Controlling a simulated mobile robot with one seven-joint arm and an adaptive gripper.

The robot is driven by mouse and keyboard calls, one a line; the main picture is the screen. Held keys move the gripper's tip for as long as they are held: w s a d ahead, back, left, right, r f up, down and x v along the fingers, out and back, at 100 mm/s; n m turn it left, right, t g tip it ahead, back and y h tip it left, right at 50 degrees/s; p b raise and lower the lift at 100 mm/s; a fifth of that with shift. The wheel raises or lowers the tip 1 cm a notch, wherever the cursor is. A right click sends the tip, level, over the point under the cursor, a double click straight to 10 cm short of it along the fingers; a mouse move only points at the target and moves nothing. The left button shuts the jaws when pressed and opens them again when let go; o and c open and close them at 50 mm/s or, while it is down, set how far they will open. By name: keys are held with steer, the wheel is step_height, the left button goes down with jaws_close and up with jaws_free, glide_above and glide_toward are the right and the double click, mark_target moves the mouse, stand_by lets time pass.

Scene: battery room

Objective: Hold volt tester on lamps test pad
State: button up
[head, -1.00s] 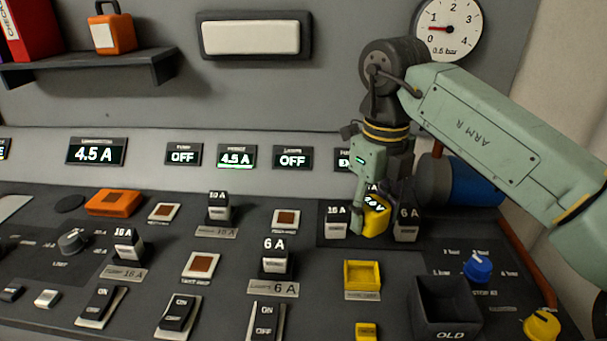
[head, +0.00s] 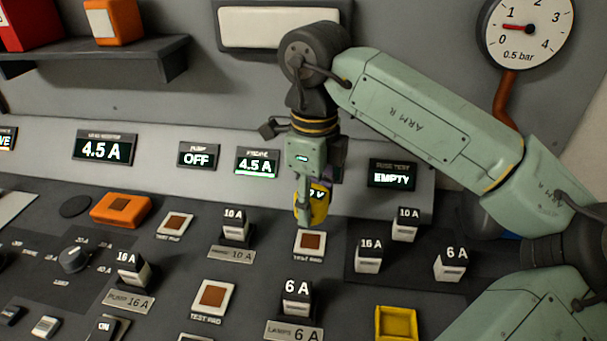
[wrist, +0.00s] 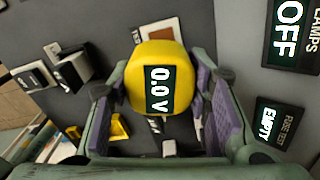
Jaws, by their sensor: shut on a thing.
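My gripper (head: 315,190) is shut on the yellow volt tester (head: 318,207) and holds it upright above the panel. In the wrist view the tester (wrist: 158,75) sits between the purple finger pads, and its screen reads 0.0 V. The lamps test pad (head: 310,243), a white-framed square with a brown middle, lies just below the tester, above the lamps 6 A fuse (head: 297,298). The pad (wrist: 160,34) is partly hidden behind the tester in the wrist view. A small gap seems to show between tester and pad; contact cannot be told for sure.
The lamps display (wrist: 290,25) reads OFF and the fuse test display (head: 392,176) reads EMPTY. Spare fuses 10 A (head: 405,225), 16 A (head: 369,256) and 6 A (head: 450,263) stand to the right. A yellow square holder (head: 396,322) is at the front.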

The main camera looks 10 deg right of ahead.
steer(key=shift+w, duration=0.35)
steer(key=shift+s+f+b, duration=0.2)
steer(key=shift+f+b, duration=0.4)
steer(key=shift+f, duration=0.25)
steer(key=shift+f+b, duration=1.15)
steer(key=shift+f, duration=0.75)
steer(key=shift+f+b, duration=0.15)
steer(key=shift+b, duration=0.15)
steer(key=shift+f+b, duration=0.6)
steer(key=shift+b, duration=0.1)
steer(key=shift+r, duration=0.1)
steer(key=shift+r+p, duration=2.1)
steer(key=shift+r, duration=1.35)
